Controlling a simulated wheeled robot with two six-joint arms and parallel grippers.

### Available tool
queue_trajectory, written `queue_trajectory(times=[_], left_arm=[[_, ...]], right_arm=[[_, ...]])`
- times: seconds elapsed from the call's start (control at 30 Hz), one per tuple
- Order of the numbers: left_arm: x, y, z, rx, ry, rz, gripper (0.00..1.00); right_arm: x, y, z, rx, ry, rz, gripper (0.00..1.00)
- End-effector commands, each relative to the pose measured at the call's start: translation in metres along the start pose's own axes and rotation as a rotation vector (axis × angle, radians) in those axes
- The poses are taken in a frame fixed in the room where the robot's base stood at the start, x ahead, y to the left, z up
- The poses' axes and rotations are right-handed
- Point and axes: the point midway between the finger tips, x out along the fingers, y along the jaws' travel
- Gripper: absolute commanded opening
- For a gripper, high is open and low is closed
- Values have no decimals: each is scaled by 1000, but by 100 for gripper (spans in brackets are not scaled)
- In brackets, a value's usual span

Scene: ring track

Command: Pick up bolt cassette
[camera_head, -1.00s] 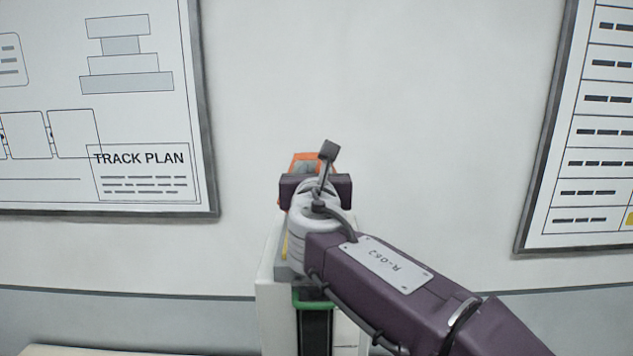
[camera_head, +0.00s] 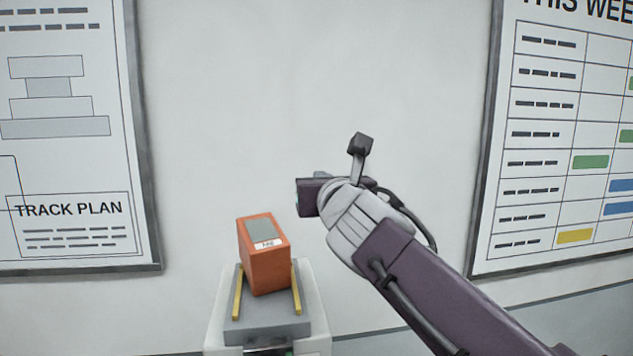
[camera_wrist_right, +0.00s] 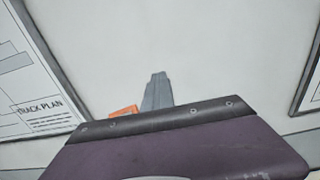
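The bolt cassette is an orange box (camera_head: 266,268) with a grey panel and a white label on top. It sits upright, slightly turned, on a grey plate (camera_head: 262,329) between two yellow rails. A small orange part of it also shows in the wrist view (camera_wrist_right: 122,111), just left of the fingers. My right gripper (camera_head: 306,196) is to the right of the cassette and looks higher, apart from it. Its fingers are hidden in the head view. In the wrist view the grey fingers (camera_wrist_right: 157,92) stand together with nothing between them. My left gripper is out of view.
A white stand (camera_head: 314,300) carries the plate. A pale wall is behind it, with a track plan board (camera_head: 68,185) at left and a schedule board (camera_head: 570,150) at right. The wall between the boards is bare.

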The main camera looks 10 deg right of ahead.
Motion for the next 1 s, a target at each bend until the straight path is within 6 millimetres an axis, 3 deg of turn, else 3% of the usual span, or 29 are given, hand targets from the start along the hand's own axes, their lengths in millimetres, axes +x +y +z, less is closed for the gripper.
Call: queue_trajectory(times=[0.03,0.3,0.33,0.67,1.0], left_arm=[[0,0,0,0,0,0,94],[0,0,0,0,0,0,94],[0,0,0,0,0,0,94],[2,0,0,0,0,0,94],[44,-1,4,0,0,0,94]], right_arm=[[0,0,0,0,-1,0,1],[0,0,1,0,-1,0,76],[0,0,1,0,-1,0,80],[-3,0,0,1,-2,0,80],[-74,2,-8,3,-6,4,80]])
